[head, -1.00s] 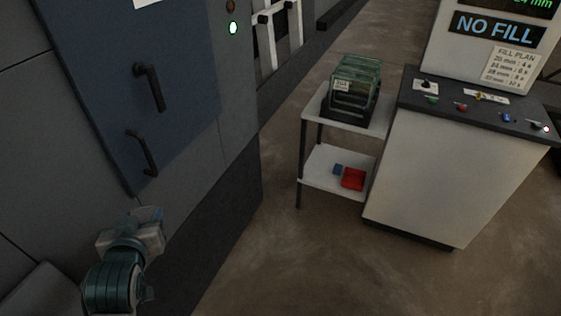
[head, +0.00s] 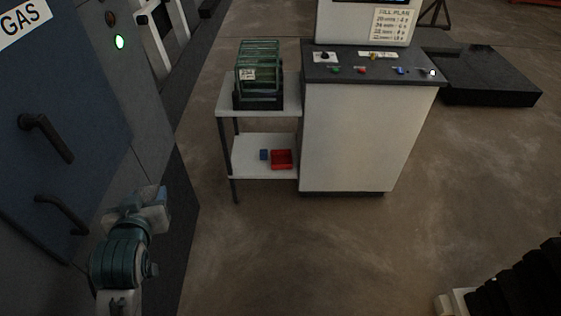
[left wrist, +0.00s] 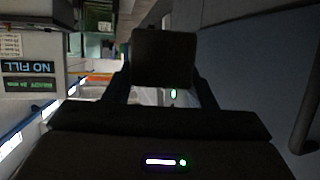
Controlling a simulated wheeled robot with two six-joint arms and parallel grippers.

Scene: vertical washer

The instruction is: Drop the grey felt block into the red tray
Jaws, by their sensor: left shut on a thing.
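The red tray (head: 282,167) sits on the lower shelf of a small white stand, close to its right side. In the left wrist view a dark, squarish block (left wrist: 163,58), the grey felt block, is held between the fingers of my left gripper (left wrist: 163,88). In the head view my left gripper (head: 150,203) is in front of the blue-grey cabinet, left of the stand and well apart from the tray. The block is hard to make out there.
A small blue item (head: 264,155) lies left of the tray. A green rack (head: 258,75) stands on the upper shelf (head: 228,104) above. A white console (head: 350,140) with knobs stands right of the stand. The blue door (head: 60,130) has black handles. Open floor lies in front.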

